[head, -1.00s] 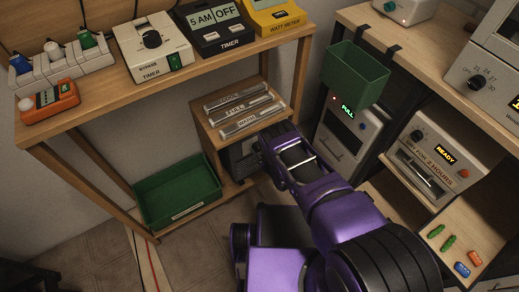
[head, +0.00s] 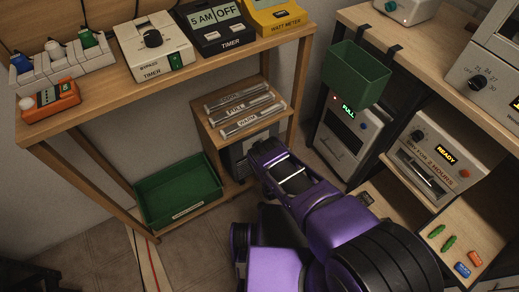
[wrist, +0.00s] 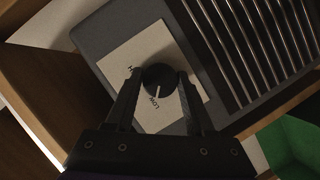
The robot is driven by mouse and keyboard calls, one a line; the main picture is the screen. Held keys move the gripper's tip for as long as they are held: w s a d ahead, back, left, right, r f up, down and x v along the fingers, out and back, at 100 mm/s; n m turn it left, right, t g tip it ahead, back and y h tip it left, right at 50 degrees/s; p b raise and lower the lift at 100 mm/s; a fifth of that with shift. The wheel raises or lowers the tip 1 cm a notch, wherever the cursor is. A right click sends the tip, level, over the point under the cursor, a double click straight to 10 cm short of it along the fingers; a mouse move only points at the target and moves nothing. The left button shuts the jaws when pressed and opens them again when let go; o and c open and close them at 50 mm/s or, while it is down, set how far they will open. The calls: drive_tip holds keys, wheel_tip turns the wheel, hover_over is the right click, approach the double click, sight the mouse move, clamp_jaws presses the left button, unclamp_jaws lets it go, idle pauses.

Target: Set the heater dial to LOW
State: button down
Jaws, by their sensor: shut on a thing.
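The heater (wrist: 95,27) is a dark grey box with a ribbed grille and a pale label plate. In the wrist view its round black dial (wrist: 157,72) sits on the plate, and its white pointer line points down toward the printed word LOW. Another word at the left starts with H and is partly hidden by a finger. My gripper (wrist: 159,82) has one finger on each side of the dial and is shut on it. In the head view the heater (head: 238,153) stands in the low wooden cabinet, largely hidden, with my gripper in front of it; the dial is out of sight there.
Drawer-like silver bars (head: 245,110) lie on the cabinet top above the heater. A green bin (head: 180,188) stands to its left. A wooden table leg (head: 299,85) rises close by on the right. A green box (head: 357,73) hangs from the right bench.

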idle(0.4)
drive_tip(key=shift+c, duration=1.3)
unclamp_jaws()
drive_tip(key=shift+s, duration=0.1)
